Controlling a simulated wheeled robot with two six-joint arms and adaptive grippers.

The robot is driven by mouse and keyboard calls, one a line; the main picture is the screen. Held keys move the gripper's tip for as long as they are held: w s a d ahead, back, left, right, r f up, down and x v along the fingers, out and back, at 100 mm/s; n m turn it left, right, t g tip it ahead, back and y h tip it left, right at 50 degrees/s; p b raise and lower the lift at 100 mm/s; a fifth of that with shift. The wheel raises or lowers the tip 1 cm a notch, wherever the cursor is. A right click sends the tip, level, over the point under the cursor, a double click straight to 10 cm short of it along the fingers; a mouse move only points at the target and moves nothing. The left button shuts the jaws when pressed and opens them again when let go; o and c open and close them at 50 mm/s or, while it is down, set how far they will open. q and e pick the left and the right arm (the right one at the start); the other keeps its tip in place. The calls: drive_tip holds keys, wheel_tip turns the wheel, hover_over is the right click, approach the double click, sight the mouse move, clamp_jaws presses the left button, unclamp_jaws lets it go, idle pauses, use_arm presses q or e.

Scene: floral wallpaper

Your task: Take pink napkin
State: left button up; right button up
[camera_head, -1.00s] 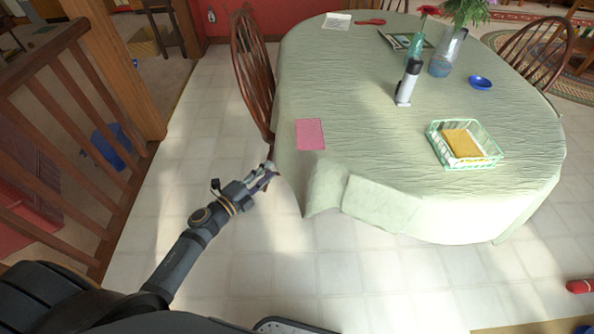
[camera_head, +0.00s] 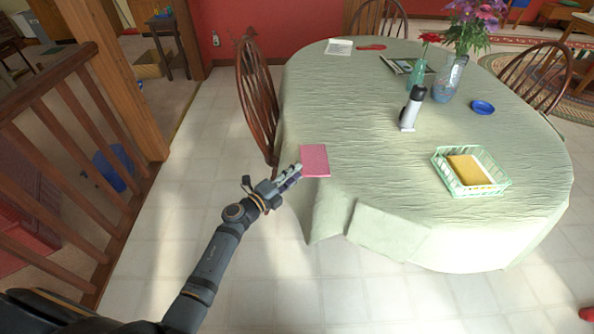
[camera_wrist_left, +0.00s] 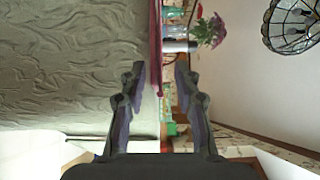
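The pink napkin (camera_head: 315,161) lies flat at the left front edge of the cloth-covered table (camera_head: 360,150). My left gripper (camera_head: 297,173) is at that edge, right beside the napkin's near-left corner. In the left wrist view the gripper (camera_wrist_left: 159,75) is open, with its two fingers apart. The napkin shows there edge-on as a thin pink strip (camera_wrist_left: 156,40) in line with the gap between the fingers. I cannot tell whether its edge is inside the gap. My right gripper is not in view.
A green basket (camera_head: 497,188) with a yellow item in it stands on the right of the table. A black and white bottle (camera_head: 410,112), vases with flowers and a blue bowl (camera_head: 483,107) stand further back. A wooden chair (camera_head: 257,95) is at the table's left side.

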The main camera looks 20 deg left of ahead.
use_arm(q)
drive_tip(key=shift+w+d+f, duration=0.1)
drive_tip(key=shift+w+d, duration=0.05)
drive_tip(key=shift+d, duration=0.05)
drive_tip(key=shift+c, duration=0.4)
clamp_jaws()
idle(0.3)
